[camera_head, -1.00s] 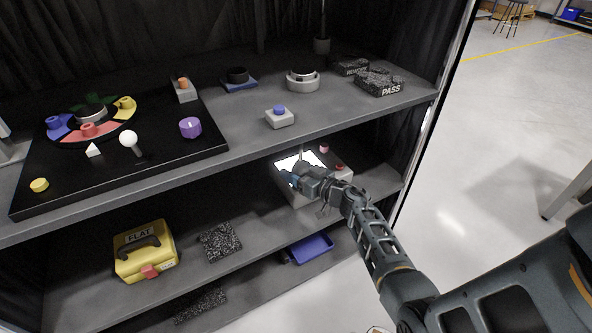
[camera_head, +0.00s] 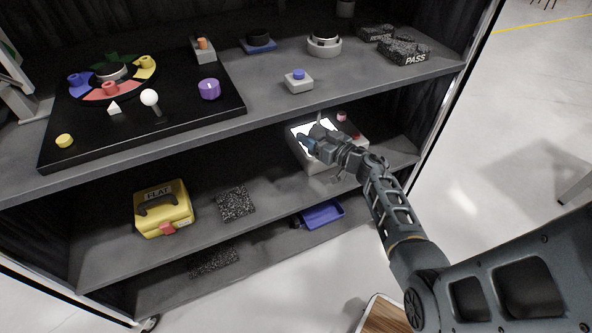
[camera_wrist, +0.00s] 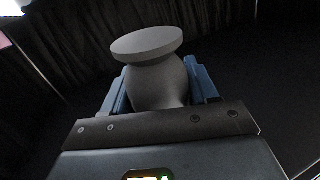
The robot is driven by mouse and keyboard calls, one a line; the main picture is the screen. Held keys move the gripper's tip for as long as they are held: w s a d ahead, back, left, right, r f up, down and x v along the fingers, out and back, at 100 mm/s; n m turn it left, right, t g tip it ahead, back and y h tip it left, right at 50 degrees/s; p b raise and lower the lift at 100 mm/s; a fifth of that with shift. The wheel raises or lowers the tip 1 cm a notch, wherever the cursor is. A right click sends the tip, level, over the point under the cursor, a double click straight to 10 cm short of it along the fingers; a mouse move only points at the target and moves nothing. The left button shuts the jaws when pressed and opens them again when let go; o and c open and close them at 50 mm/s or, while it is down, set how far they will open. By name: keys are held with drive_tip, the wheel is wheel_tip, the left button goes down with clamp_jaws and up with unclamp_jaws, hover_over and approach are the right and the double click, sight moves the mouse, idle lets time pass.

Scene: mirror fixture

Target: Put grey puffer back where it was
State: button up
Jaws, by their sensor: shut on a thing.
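The grey puffer (camera_wrist: 155,80), a rounded bulb with a flat disc on top, sits between the blue fingers of my gripper (camera_wrist: 160,88) in the wrist view. The fingers are shut on its sides. In the head view my gripper (camera_head: 308,143) is over the box with a lit white top (camera_head: 298,131) on the middle shelf. The puffer (camera_head: 317,130) shows there only as a small grey shape by the fingers. I cannot tell whether it touches the box.
The top shelf overhangs above, with a white block with a blue button (camera_head: 299,84) near its edge. A yellow case (camera_head: 163,210) and a speckled pad (camera_head: 236,204) are at left on the middle shelf. A blue tray (camera_head: 323,214) is lower down.

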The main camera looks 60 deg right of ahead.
drive_tip(key=f+b, duration=0.1)
drive_tip(key=s+a+n+y+b, duration=0.1)
drive_tip(key=b, duration=0.1)
drive_tip(key=f+b, duration=0.1)
drive_tip(key=b, duration=0.1)
drive_tip(key=shift+s+a+f+n+t, duration=0.3)
drive_tip(key=shift+a+f+t, duration=0.05)
drive_tip(key=shift+a+t, duration=0.05)
drive_tip(key=shift+n+y, duration=0.7)
drive_tip(key=shift+y, duration=0.1)
drive_tip(key=w+a+f+b, duration=0.2)
drive_tip(key=a, duration=0.1)
drive_tip(key=w+a+f+b, duration=0.2)
drive_tip(key=a+f+b, duration=0.1)
drive_tip(key=w+a+f+b, duration=0.2)
drive_tip(key=a+b, duration=0.1)
drive_tip(key=shift+w+f, duration=0.25)
drive_tip(key=shift+w, duration=0.1)
drive_tip(key=shift+f+b, duration=1.4)
drive_tip(key=shift+f, duration=0.5)
drive_tip(key=shift+f, duration=0.15)
drive_tip(key=o, duration=0.7)
